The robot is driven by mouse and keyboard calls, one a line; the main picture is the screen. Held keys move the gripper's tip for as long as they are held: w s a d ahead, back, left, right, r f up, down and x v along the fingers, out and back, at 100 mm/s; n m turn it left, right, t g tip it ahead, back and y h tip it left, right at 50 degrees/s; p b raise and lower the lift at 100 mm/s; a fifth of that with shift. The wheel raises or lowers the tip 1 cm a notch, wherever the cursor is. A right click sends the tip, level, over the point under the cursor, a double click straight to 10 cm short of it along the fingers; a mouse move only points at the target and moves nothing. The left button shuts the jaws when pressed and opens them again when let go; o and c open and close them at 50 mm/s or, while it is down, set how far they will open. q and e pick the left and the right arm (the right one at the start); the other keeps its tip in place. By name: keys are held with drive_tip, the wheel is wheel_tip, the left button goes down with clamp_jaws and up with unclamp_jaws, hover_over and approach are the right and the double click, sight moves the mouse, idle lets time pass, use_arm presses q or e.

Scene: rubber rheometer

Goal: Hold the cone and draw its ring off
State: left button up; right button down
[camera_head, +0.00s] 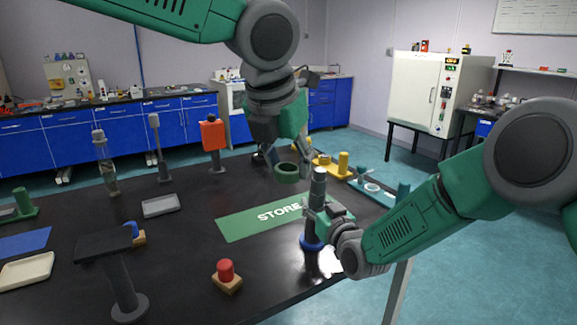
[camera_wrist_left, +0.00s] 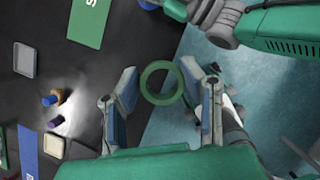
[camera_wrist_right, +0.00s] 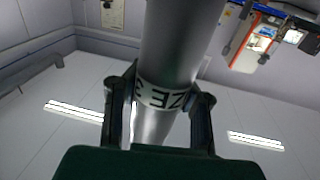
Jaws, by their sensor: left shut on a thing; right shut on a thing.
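The cone (camera_head: 319,180) is a tall grey tapered post standing upright on a round blue base (camera_head: 311,242) near the table's right edge. My right gripper (camera_head: 325,212) is shut around it; in the right wrist view the grey shaft (camera_wrist_right: 180,45) with a lettered white band passes between the fingers. The ring (camera_head: 286,178) is green and sits off the cone, up and to the left of its top. My left gripper (camera_head: 287,164) is shut on the ring, whose open hole shows between the fingers in the left wrist view (camera_wrist_left: 162,102).
A green STORE mat (camera_head: 245,222) lies left of the cone. A red-knobbed block (camera_head: 226,283), a dark stand (camera_head: 121,275), a grey tray (camera_head: 160,206) and a red-topped post (camera_head: 212,135) stand around it. Yellow (camera_head: 333,168) and teal fixtures (camera_head: 375,190) lie behind the cone.

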drive_tip(key=c, duration=1.3)
unclamp_jaws()
drive_tip(key=shift+o, duration=0.2)
